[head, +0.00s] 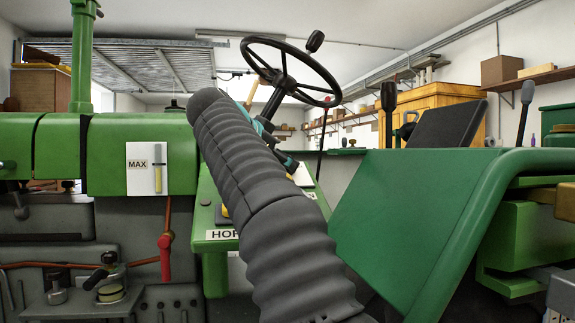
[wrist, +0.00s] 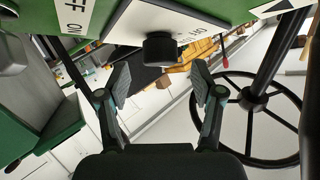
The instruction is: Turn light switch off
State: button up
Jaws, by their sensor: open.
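In the wrist view, a black round knob (wrist: 160,50) stands out from a white plate (wrist: 130,24) whose lettering is partly hidden. It may be the light switch. A white label (wrist: 76,16) with ON and OFF lettering lies left of the plate. My gripper (wrist: 159,73) is open and empty, its fingers spread on either side of the knob's line, with no visible contact. In the head view, my grey sleeved arm hides most of the green control panel (head: 213,244).
The steering wheel (head: 291,70) rises behind my arm and also shows close to the right finger in the wrist view (wrist: 254,98). A green fender (head: 385,220) stands on the right. A MAX gauge (head: 145,168) and a red-handled lever (head: 164,258) are left.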

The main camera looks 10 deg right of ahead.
jog(key=shift+x, duration=1.95)
jog(key=c, duration=1.2)
